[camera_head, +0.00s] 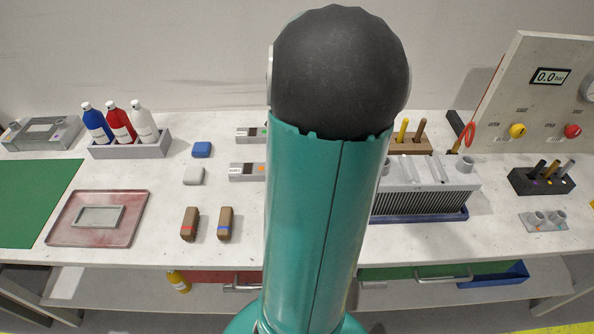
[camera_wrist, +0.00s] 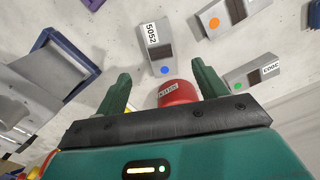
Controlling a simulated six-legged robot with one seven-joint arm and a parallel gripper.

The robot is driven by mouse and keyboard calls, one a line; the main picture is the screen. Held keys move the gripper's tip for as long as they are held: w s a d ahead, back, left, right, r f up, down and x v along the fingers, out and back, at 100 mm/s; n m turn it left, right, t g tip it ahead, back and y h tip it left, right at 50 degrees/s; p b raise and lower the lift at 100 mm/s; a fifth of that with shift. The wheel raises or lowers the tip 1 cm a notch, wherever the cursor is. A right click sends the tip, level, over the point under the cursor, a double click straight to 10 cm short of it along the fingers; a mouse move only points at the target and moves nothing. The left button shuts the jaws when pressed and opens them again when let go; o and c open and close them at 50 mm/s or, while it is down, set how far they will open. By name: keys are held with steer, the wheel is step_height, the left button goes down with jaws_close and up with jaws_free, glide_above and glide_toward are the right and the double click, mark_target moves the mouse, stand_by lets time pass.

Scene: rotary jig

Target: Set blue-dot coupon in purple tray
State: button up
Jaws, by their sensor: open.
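The blue-dot coupon (camera_wrist: 156,42), a grey plate with a white "5052" label, a dark window and a blue dot, lies ahead of my gripper in the wrist view. My gripper (camera_wrist: 162,84) is open, its two green fingers spread, with the coupon beyond their tips. A red labelled cylinder (camera_wrist: 177,93) shows between the fingers; I cannot tell whether they touch it. In the head view a purple-blue tray (camera_head: 424,215) lies under a finned grey block. My arm hides the gripper there.
An orange-dot coupon (camera_wrist: 230,14) and a green-dot coupon (camera_wrist: 250,76) lie close by. In the head view, a bottle rack (camera_head: 132,149) and a red tray (camera_head: 65,231) stand left. A dark tool block (camera_head: 540,182) stands right. Bare white bench lies between the items.

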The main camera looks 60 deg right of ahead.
step_height(320, 180, down, 11)
steer(key=shift+a+r, duration=0.1)
steer(key=shift+r, duration=0.1)
steer(key=c, duration=1.3)
steer(key=shift+o, duration=0.2)
steer(key=shift+r, duration=0.1)
steer(key=shift+r, duration=0.55)
step_height(320, 180, up, 2)
steer(key=shift+s+r, duration=0.1)
steer(key=s+a+r, duration=0.8)
steer(key=a+r, duration=0.1)
steer(key=a, duration=0.2)
steer(key=shift+a+r, duration=0.2)
steer(key=shift+r, duration=0.1)
